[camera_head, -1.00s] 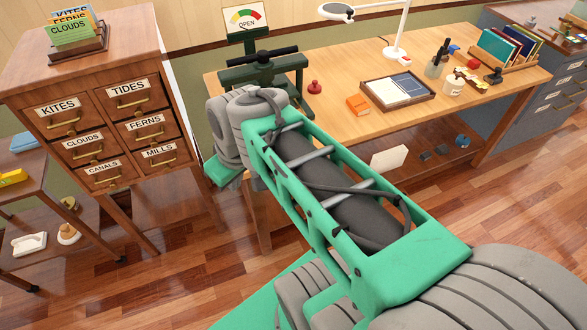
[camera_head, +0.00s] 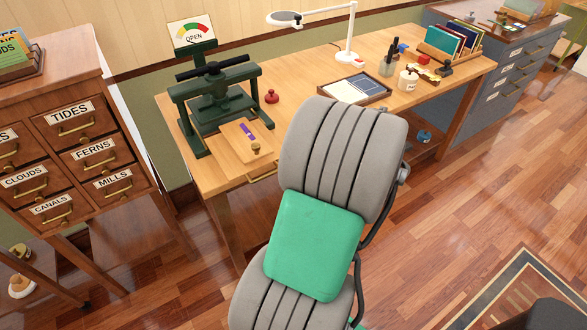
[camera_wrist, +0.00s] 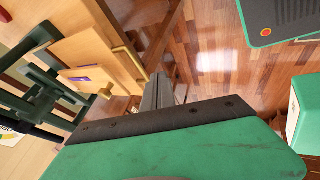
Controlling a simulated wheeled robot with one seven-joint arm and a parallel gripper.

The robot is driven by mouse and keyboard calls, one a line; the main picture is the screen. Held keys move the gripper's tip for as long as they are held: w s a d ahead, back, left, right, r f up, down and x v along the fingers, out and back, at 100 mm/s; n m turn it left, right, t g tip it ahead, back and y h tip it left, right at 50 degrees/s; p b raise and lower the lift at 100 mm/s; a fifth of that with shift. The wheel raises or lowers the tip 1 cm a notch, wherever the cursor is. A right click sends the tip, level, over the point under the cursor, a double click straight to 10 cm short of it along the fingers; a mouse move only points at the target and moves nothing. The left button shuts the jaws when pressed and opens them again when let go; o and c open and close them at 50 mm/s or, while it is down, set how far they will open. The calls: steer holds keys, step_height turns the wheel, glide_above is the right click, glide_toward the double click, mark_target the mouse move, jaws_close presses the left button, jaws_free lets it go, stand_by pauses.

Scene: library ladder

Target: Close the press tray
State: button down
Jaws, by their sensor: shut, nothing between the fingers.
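The green press (camera_head: 215,95) stands at the left end of the wooden table, under a dial sign (camera_head: 192,33) reading OPEN. Its wooden tray (camera_head: 228,166) sticks out at the front, with a brass bar handle (camera_head: 263,176) at its outer edge. A thinner board (camera_head: 232,136) with a purple strip and a brass knob (camera_head: 255,148) lies over the tray. In the wrist view the tray (camera_wrist: 88,43) and bar handle (camera_wrist: 128,62) are left of my gripper (camera_wrist: 163,78). My gripper is shut, empty, and apart from the handle. My arm hides it in the head view.
A red stamp (camera_head: 271,97), lamp (camera_head: 347,50) and paper tray (camera_head: 350,100) are on the table (camera_head: 305,75). A labelled drawer cabinet (camera_head: 130,130) stands left of the press. The wooden floor before the table is open.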

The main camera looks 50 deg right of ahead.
steer(key=w+f+p, duration=0.1)
steer(key=w+f, duration=0.3)
steer(key=w, duration=0.2)
steer(key=shift+f, duration=0.35)
steer(key=shift+w, duration=0.15)
